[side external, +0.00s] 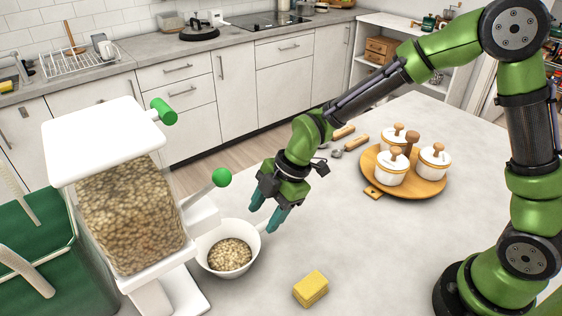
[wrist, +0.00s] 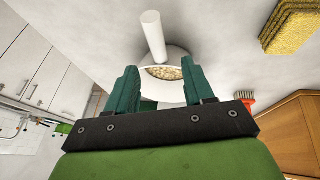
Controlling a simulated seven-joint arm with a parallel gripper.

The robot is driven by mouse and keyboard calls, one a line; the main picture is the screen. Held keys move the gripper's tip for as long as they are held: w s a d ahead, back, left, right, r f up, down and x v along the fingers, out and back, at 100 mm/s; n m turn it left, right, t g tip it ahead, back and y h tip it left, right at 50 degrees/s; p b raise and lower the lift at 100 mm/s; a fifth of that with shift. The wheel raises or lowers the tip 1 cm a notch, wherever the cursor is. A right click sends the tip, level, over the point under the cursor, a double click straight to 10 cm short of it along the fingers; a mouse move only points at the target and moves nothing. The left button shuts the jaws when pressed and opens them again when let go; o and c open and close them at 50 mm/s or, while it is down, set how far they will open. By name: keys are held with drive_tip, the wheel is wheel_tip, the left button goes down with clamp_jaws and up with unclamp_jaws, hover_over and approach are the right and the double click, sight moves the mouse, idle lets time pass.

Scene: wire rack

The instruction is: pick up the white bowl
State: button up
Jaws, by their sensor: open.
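The white bowl (side external: 228,262) stands upright on the counter at the foot of the dispenser and holds beige grains or nuts. My gripper (side external: 264,217) is above and just right of the bowl, with its teal fingers apart and nothing between them. In the wrist view the bowl (wrist: 163,92) shows beyond and between the open fingers (wrist: 163,85), partly hidden by them. A white rod-like part (wrist: 153,37) appears above the bowl there. I cannot tell whether a finger touches the bowl's rim.
The dispenser (side external: 92,152), full of grains, stands directly left of the bowl, its green-knobbed lever (side external: 221,178) near my gripper. A yellow sponge (side external: 311,289) lies front right. A round wooden board (side external: 377,186) with lidded jars is farther right. The counter between is mostly clear.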

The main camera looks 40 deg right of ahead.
sight(258, 226)
drive_tip(key=x, duration=0.3)
drive_tip(key=shift+f, duration=0.25)
clamp_jaws()
